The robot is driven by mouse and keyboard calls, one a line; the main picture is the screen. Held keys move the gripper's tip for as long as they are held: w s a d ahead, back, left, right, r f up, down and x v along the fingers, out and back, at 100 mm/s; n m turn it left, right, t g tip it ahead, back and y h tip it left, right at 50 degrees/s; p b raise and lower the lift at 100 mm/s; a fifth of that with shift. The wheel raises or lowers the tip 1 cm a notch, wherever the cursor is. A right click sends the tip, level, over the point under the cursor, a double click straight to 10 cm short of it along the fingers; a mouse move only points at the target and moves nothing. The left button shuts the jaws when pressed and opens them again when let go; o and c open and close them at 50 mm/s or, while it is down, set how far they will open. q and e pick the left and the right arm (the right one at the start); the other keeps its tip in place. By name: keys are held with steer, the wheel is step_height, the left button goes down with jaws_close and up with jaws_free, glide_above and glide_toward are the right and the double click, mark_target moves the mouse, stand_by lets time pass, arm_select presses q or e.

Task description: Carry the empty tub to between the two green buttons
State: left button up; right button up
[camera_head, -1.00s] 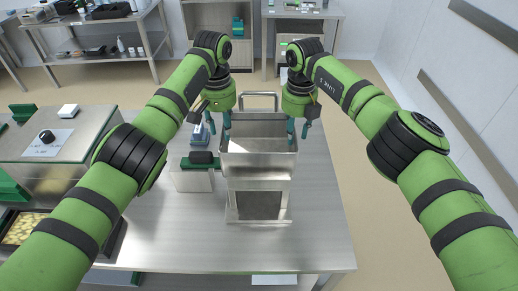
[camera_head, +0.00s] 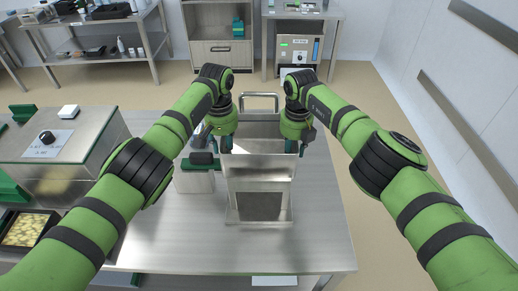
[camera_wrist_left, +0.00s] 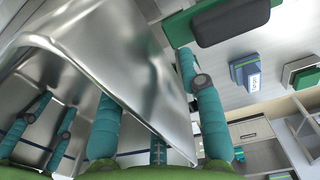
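The tub looks like the open, empty bare-steel container (camera_head: 258,161) at the middle of the steel table; its wall also fills the left of the left wrist view (camera_wrist_left: 105,50). My left gripper (camera_head: 224,143) is at its left side wall. In the left wrist view its teal fingers (camera_wrist_left: 158,125) stand apart on either side of the wall; contact is not visible. My right gripper (camera_head: 297,146) is at the right side wall, its fingers apart around the rim. I cannot make out the two green buttons.
A box with a green and black top (camera_head: 201,160) stands close left of the tub. A steel machine with a black knob (camera_head: 47,137) and a filled food tray (camera_head: 55,222) are at the far left. The table's front and right (camera_head: 322,215) are clear.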

arm_select(q)
steer(key=shift+c, duration=0.4)
arm_select(e)
steer(key=shift+c, duration=0.4)
arm_select(q)
steer(key=shift+w, duration=0.1)
jaws_close()
arm_select(e)
jaws_close()
